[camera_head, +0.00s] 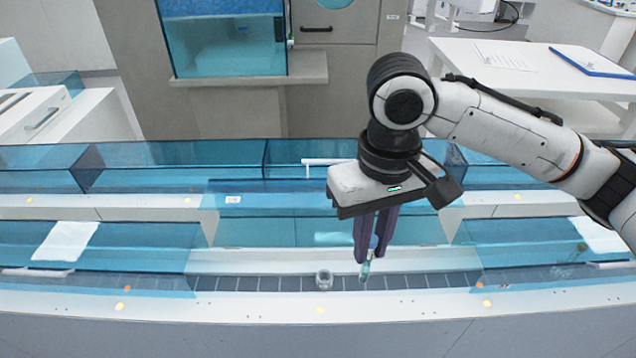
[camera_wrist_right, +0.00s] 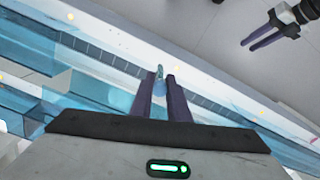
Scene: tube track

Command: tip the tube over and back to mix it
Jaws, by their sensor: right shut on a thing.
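A small clear tube (camera_head: 366,271) with teal contents hangs below my right gripper (camera_head: 370,252), whose two purple fingers are shut on its upper part. The tube is close to upright, slightly tilted, over the dark track (camera_head: 260,284). In the right wrist view the tube (camera_wrist_right: 159,74) shows between the fingertips (camera_wrist_right: 160,84). A small round clear holder (camera_head: 323,278) stands on the track just left of the tube; its inside is too small to make out. My left gripper (camera_wrist_right: 258,42) shows only in the right wrist view, empty, with a gap between its fingers.
Blue transparent covers flank the open track stretch on the left (camera_head: 90,255) and right (camera_head: 545,270). More blue panels (camera_head: 190,155) run behind. A white table (camera_head: 530,70) with papers and a blue clipboard (camera_head: 592,62) stands at the back right.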

